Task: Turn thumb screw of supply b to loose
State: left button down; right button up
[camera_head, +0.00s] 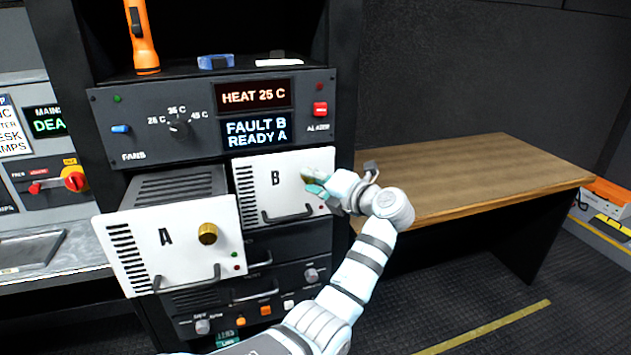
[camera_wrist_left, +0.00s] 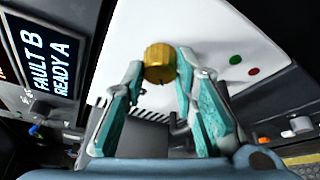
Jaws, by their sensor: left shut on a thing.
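Supply B (camera_head: 268,170) is a white-fronted module with black vent slots and a dark handle, in the rack under the display panel. Its brass thumb screw (camera_wrist_left: 160,62) shows clearly in the wrist view and is mostly hidden by the fingers in the head view. My left gripper (camera_head: 316,184) is at the upper right of supply B's front. Its two teal fingers in the wrist view (camera_wrist_left: 160,66) are shut on the thumb screw, one on each side. How far the screw is turned cannot be told. My right gripper is not in view.
Supply A (camera_head: 140,236) sticks out of the rack at lower left, with its own brass screw (camera_head: 207,233). The display (camera_head: 255,132) reads "FAULT B READY A". An orange flashlight (camera_head: 142,40) stands on the rack. A wooden table (camera_head: 470,170) is at right.

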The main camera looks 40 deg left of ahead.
pick_arm(q)
jog(key=n+h, duration=0.1)
jog(key=n, duration=0.1)
jog(key=shift+s+n, duration=0.1)
jog(key=shift+n, duration=0.2)
jog(key=shift+t+h, duration=0.3)
jog(key=shift+h, duration=0.1)
jog(key=c, duration=1.3)
grip_release()
jog(key=shift+a, duration=0.1)
jog(key=v, duration=1.2)
